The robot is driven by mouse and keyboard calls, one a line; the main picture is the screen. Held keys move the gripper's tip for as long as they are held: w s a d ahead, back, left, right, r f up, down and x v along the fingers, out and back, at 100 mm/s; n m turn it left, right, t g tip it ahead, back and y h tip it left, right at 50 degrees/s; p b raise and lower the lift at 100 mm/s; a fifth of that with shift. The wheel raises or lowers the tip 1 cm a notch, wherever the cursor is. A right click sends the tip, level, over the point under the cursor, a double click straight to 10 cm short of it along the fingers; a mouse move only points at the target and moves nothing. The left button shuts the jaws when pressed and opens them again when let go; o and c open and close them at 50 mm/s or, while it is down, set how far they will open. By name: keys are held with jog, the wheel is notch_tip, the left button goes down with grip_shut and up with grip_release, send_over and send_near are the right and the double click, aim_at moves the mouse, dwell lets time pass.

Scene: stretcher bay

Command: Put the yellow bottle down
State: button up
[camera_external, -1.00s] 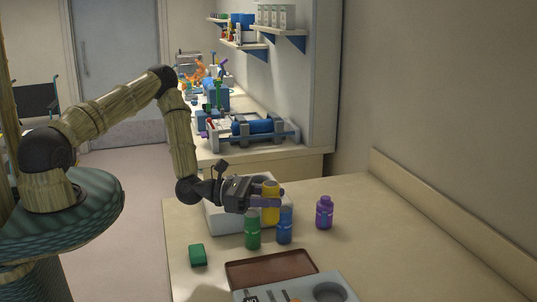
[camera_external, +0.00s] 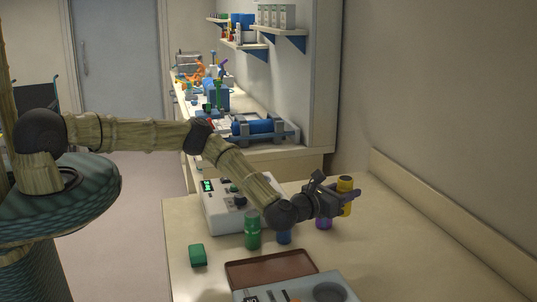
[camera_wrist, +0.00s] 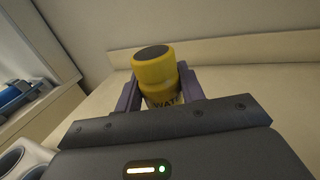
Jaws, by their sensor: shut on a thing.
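The yellow bottle (camera_external: 345,185) has a dark top and is upright in my gripper (camera_external: 345,196). My gripper is shut on it, with a finger on each side. The wrist view shows the bottle (camera_wrist: 155,68) between the purple-grey fingers of my gripper (camera_wrist: 158,92), with part of a label visible. Its base is hidden in the wrist view.
A white device (camera_external: 222,212), green block (camera_external: 198,254), brown tray (camera_external: 262,270) and grey tray (camera_external: 345,286) are nearby. The counter's right side is clear.

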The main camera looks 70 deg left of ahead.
jog(key=shift+f+p, duration=0.35)
jog(key=shift+f, duration=2.5)
jog(key=shift+f+p, duration=0.45)
jog(key=shift+f, duration=1.65)
jog(key=shift+f, duration=0.1)
jog(key=o, duration=1.1)
jog(key=shift+c, duration=0.2)
jog(key=shift+s, duration=0.1)
